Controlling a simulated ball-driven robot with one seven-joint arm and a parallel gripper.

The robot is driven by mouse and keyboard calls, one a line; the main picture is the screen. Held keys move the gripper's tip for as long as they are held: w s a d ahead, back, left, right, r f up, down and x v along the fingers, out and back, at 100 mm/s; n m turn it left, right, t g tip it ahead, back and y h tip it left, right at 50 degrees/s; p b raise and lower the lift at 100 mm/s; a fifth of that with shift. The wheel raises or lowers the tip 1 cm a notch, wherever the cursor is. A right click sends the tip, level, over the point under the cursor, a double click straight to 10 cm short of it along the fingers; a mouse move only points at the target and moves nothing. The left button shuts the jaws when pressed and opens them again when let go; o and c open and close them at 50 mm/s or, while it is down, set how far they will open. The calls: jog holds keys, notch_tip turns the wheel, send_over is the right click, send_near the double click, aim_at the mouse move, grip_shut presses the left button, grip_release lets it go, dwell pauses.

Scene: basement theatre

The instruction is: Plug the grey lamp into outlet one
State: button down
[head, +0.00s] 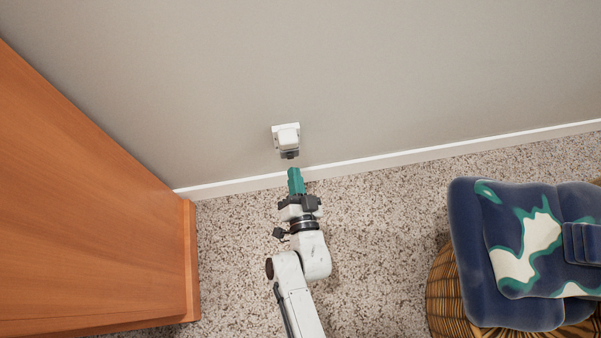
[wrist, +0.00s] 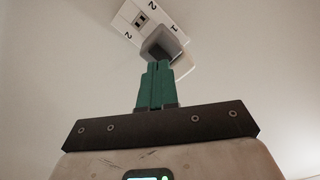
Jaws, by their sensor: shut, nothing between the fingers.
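A white outlet plate (head: 279,130) is on the grey wall just above the baseboard. It also shows in the wrist view (wrist: 130,13), with one bare socket marked 2 on both sides. A grey block-shaped plug (wrist: 163,42) sits at the plate beside the mark 1 and covers the socket there; how deep it sits is hidden. It looks like the dark piece at the plate's lower side in the head view (head: 289,155). My green-fingered gripper (head: 294,170) is shut and empty, its tips just short of the plug. In the wrist view the fingertips (wrist: 157,65) point at it. No lamp body shows.
A wooden cabinet (head: 90,200) stands to the left. A wicker basket seat (head: 440,295) with blue patterned cushions (head: 470,250) stands at the right. The speckled carpet (head: 380,220) between them is clear. A white baseboard (head: 400,158) runs along the wall.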

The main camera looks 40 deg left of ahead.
aim_at(291, 157)
jog(key=shift+b+x, duration=0.3)
jog(key=shift+x, duration=1.1)
jog(key=shift+w+a, duration=0.25)
jog(key=shift+a, duration=0.1)
jog(key=shift+s+d, duration=0.1)
jog(key=p+v, duration=0.3)
jog(key=v, duration=1)
jog(key=shift+s, duration=0.15)
jog(key=shift+d, duration=0.15)
